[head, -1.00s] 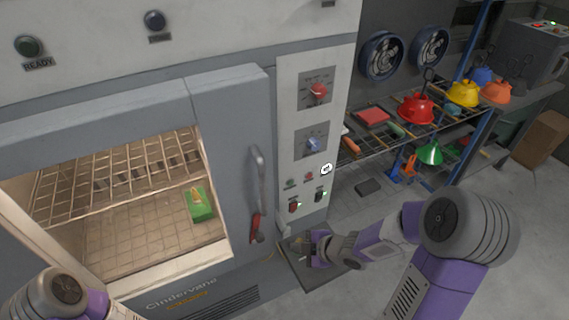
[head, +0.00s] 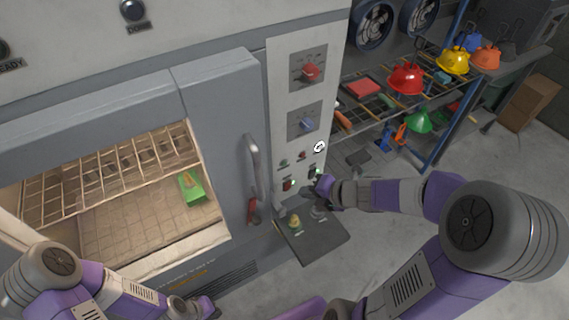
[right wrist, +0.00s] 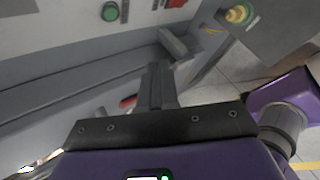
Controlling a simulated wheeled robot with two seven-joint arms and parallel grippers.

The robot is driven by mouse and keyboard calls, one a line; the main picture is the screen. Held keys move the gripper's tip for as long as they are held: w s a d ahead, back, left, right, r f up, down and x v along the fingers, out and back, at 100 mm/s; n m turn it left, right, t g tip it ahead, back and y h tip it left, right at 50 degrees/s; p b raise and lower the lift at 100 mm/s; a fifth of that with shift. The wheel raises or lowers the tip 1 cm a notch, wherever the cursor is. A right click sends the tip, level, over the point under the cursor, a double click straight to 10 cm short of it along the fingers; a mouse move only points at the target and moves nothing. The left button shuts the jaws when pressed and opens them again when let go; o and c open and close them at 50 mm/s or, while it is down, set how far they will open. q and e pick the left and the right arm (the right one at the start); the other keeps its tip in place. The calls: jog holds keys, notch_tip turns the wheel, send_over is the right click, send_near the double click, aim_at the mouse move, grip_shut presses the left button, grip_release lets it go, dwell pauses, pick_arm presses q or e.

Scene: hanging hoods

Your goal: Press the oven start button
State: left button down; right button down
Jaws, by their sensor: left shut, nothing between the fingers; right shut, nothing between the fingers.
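The oven (head: 215,110) has a pale control panel (head: 283,125) to the right of its door. Low on the panel are a red control (head: 289,185) and a dark control with a green part (head: 313,173); their labels are too small to read. The right wrist view shows a round green button (right wrist: 110,12) and part of a red control (right wrist: 176,3). My right gripper (head: 322,187) is beside the panel's lower right corner; its shut, empty fingers also show in the right wrist view (right wrist: 155,85), apart from the green button. My left gripper (head: 207,309) is shut, low before the oven.
A dark shelf plate (head: 318,245) with a yellow knob (head: 296,220) juts out below the panel. The door handle (head: 252,165) stands out left of the panel. A green block (head: 191,187) lies inside the oven.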

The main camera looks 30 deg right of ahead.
jog(key=w, duration=0.7)
jog(key=shift+w+a+p, duration=0.3)
jog(key=shift+w+p, duration=0.05)
jog(key=shift+w, duration=0.05)
jog(key=shift+w, duration=0.15)
dwell(1.6)
jog(key=shift+w, duration=0.3)
jog(key=shift+w+p, duration=0.3)
jog(key=shift+w, duration=0.05)
dwell(0.8)
jog(key=shift+s, duration=0.8)
jog(key=shift+s+d+b, duration=0.2)
jog(key=shift+s+b, duration=0.1)
jog(key=shift+s, duration=2.2)
